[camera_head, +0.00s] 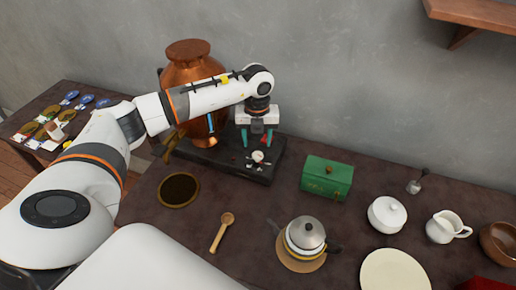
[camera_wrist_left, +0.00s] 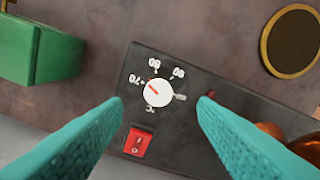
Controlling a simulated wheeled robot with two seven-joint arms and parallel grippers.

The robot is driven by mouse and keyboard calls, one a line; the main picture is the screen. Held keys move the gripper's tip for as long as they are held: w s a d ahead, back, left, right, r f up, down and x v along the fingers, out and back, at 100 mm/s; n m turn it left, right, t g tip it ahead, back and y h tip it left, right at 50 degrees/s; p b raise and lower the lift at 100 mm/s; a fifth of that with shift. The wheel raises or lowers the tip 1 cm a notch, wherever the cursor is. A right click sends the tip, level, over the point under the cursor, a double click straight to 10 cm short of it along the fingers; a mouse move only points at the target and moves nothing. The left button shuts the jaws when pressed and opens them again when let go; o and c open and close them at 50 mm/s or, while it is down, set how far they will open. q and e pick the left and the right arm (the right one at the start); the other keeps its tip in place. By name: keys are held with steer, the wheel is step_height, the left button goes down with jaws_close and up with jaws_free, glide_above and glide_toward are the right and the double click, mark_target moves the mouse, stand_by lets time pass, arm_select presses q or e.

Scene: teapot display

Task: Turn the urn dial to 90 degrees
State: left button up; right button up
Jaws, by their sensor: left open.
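The urn dial (camera_wrist_left: 158,93) is a round white knob with a red pointer line, on the black base (camera_wrist_left: 215,105) of the copper urn (camera_head: 187,68). In the wrist view the pointer is towards the upper left, near a white mark that looks like an upside-down 70. My left gripper (camera_head: 257,138) is open above the base. Its two teal fingers (camera_wrist_left: 160,110) stand either side of the dial in the wrist view, apart from it. The dial also shows just below the fingertips in the head view (camera_head: 258,156). My right gripper is out of view.
A red switch (camera_wrist_left: 138,143) sits beside the dial. A green box (camera_head: 327,178) stands right of the base. A dark round dish (camera_head: 178,189), a wooden spoon (camera_head: 222,232) and a teapot (camera_head: 305,233) are in front. White crockery is at right.

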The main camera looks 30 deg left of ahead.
mark_target(258, 154)
arm_select(q)
step_height(258, 154, down, 6)
steer(key=shift+w+f+p, duration=0.1)
steer(key=shift+w+p, duration=0.05)
steer(key=shift+p, duration=0.2)
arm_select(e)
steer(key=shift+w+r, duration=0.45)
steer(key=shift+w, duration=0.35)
arm_select(q)
steer(key=shift+c, duration=0.5)
steer(key=c, duration=0.9)
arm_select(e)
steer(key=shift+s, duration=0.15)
